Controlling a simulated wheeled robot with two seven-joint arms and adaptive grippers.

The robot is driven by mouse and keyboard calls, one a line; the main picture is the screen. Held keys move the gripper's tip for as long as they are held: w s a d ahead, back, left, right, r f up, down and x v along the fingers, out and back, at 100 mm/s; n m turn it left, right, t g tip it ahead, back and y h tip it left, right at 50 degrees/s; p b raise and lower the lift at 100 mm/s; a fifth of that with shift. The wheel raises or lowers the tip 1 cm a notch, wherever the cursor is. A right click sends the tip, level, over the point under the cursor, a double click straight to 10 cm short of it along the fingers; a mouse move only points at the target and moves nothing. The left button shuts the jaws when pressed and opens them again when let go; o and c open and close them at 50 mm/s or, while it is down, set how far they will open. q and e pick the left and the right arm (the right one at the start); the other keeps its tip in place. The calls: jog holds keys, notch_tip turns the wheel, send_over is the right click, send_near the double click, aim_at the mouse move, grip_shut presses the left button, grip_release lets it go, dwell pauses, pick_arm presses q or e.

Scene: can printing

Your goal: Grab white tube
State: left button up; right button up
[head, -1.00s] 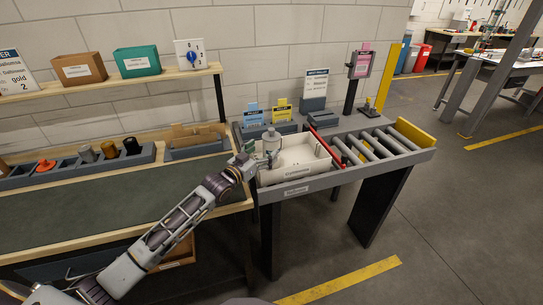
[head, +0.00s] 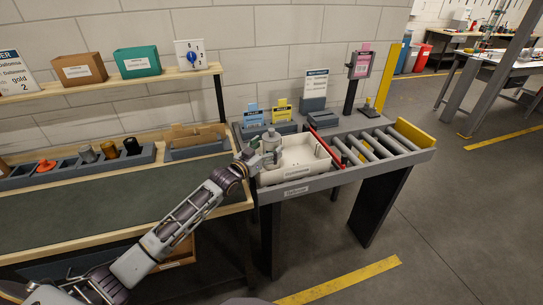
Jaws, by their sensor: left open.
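A whitish tube (head: 271,144) with a greyish top stands upright at the left end of the white tray (head: 300,173) on the grey table. I cannot tell whether it rests on the tray floor. My left gripper (head: 259,152) is open at the tube's left side, with its fingers close to the tube. The picture is too small to show whether they touch it. The gripper and wrist hide part of the tray's left edge. My right gripper is not in view.
A red bar (head: 338,152) and a roller section (head: 375,145) lie right of the tray. Blue and yellow card holders (head: 282,112) stand behind it. On the left bench, a grey rack (head: 60,172) holds several small cylinders. The green mat (head: 100,212) is clear apart from my arm.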

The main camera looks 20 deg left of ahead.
pick_arm(q)
jog(key=shift+x, duration=1.45)
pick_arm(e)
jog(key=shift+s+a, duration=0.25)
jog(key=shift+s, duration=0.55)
